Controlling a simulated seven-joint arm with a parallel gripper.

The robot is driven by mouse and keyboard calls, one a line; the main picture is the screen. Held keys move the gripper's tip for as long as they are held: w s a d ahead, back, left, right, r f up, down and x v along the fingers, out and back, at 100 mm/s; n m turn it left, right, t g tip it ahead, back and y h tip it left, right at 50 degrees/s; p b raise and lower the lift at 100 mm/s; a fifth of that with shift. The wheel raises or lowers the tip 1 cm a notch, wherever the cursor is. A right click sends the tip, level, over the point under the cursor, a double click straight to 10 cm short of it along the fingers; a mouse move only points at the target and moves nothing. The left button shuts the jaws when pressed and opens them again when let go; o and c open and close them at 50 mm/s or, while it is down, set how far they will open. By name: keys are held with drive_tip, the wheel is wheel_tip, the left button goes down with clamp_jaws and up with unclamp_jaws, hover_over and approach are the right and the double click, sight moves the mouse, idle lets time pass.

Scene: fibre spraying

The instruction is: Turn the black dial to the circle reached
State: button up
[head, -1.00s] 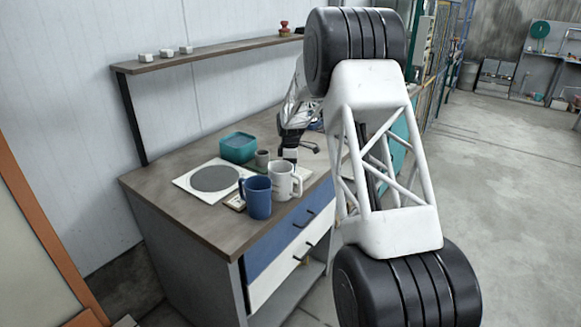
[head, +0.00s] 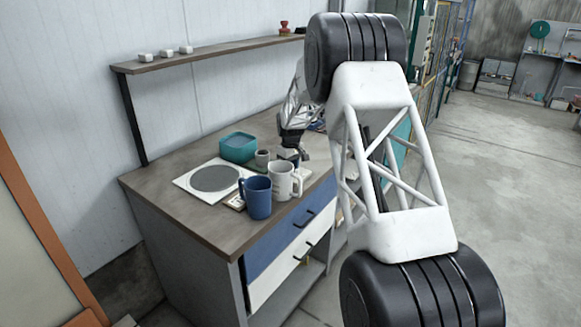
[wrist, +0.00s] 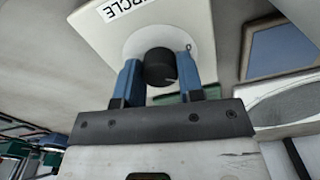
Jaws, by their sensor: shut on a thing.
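In the wrist view the black dial (wrist: 159,73) sits on a pale round disc on a white panel (wrist: 190,18). My gripper (wrist: 160,65) has its two blue fingers on either side of the dial, shut on it. A label on the panel (wrist: 122,9) is cut off by the frame edge and reads "RCLE". A small dark mark (wrist: 188,47) shows on the disc, to the right of the dial. In the head view my gripper (head: 290,155) is low over the workbench, behind the mugs. The dial cannot be made out there.
On the workbench (head: 160,196) stand a blue mug (head: 258,199), a white mug (head: 281,183), a small grey-green cup (head: 262,158) and a teal container (head: 238,148). A white board with a grey disc (head: 214,179) lies at left. A shelf (head: 215,50) runs along the wall.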

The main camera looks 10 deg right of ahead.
drive_tip(key=shift+m, duration=1.4)
drive_tip(key=o, duration=0.9)
drive_tip(key=shift+r, duration=0.15)
drive_tip(key=shift+r, duration=3.8)
